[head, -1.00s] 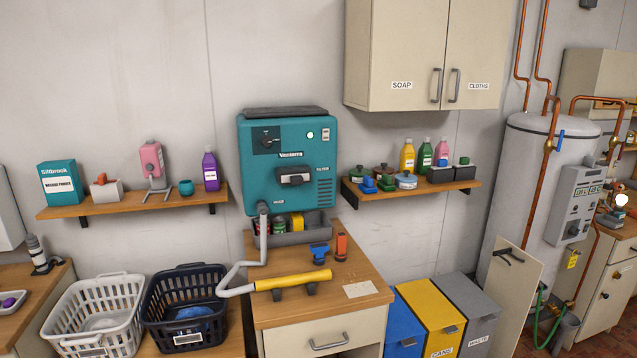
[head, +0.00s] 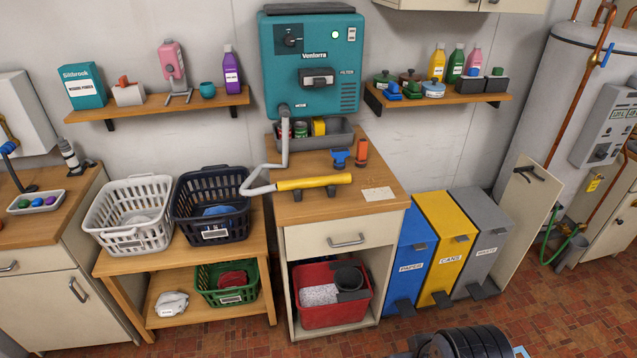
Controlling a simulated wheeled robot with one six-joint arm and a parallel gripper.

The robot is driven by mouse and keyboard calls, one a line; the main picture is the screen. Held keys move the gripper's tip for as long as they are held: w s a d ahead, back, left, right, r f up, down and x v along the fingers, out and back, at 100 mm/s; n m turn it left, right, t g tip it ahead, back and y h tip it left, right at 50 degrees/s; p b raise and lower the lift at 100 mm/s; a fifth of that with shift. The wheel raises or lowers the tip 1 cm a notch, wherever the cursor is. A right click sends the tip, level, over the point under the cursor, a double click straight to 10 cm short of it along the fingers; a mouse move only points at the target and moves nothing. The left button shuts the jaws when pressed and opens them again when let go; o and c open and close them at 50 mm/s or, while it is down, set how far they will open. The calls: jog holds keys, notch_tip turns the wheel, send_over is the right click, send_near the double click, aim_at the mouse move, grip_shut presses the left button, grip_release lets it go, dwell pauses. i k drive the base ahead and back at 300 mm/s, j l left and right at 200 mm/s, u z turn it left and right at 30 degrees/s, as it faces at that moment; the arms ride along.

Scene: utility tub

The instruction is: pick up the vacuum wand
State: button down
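The vacuum wand (head: 314,182) is a yellow tube lying roughly level across two dark rests on the wooden top of the small cabinet (head: 300,212). A pale grey hose (head: 284,150) runs from its left end, bends, and goes up to the teal vacuum unit (head: 305,60) on the wall. No gripper fingers show in the head view.
A blue nozzle (head: 340,158) and an orange nozzle (head: 362,152) stand behind the wand, with a grey bin (head: 340,138) behind them. A dark basket (head: 183,228) is close on the left. A paper card (head: 378,194) lies on the right. Tiled floor (head: 240,340) is open in front.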

aim_at(344, 178)
jog(key=i+j, duration=0.65)
jog(key=i, duration=0.15)
jog(key=i+j+z, duration=0.1)
jog(key=i+j, duration=0.6)
jog(key=i, duration=0.1)
